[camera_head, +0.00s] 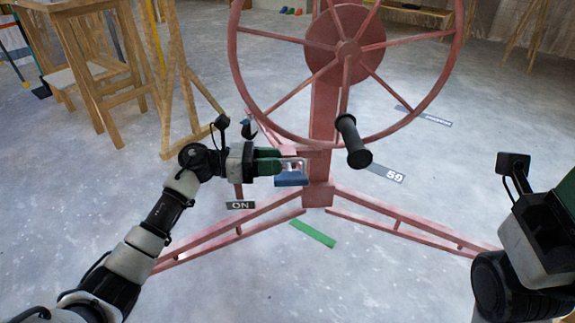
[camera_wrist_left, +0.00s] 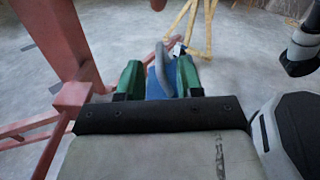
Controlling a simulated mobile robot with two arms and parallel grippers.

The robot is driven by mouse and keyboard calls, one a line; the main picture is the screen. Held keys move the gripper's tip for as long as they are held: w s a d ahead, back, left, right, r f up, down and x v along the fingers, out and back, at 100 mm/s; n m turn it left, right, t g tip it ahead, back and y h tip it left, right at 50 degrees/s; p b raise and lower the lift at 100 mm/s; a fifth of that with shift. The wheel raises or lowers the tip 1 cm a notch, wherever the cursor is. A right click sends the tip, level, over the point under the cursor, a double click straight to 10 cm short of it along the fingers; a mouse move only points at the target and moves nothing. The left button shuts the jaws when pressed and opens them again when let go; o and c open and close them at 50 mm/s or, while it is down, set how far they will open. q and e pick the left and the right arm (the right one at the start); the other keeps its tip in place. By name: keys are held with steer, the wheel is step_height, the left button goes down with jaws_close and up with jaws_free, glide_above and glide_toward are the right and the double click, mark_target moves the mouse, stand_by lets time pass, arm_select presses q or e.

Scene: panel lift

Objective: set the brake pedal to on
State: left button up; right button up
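The brake pedal is a blue plate (camera_head: 291,179) with a grey metal loop (camera_head: 293,164), low at the foot of the red lift's post (camera_head: 323,110). An ON label (camera_head: 240,205) lies to its left. My left gripper (camera_head: 282,163) is at the pedal from the left, its green fingers close to the loop. In the left wrist view the green fingers (camera_wrist_left: 159,76) stand apart, with the blue pedal (camera_wrist_left: 158,88) and grey loop (camera_wrist_left: 163,67) showing between them. Contact cannot be told. My right gripper (camera_head: 566,195) is at the right edge, its fingertips cut off.
The lift's large red wheel (camera_head: 347,47) and black crank handle (camera_head: 353,141) are above and right of the pedal. Red legs (camera_head: 225,235) spread over the floor. A green strip (camera_head: 312,233) and a 59 label (camera_head: 386,173) lie nearby. Wooden trestles (camera_head: 95,75) stand back left.

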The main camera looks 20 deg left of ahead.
mark_target(287, 161)
arm_select(q)
steer(key=shift+b+x, duration=0.35)
steer(key=shift+x, duration=1.4)
steer(key=shift+r, duration=0.1)
jaws_close()
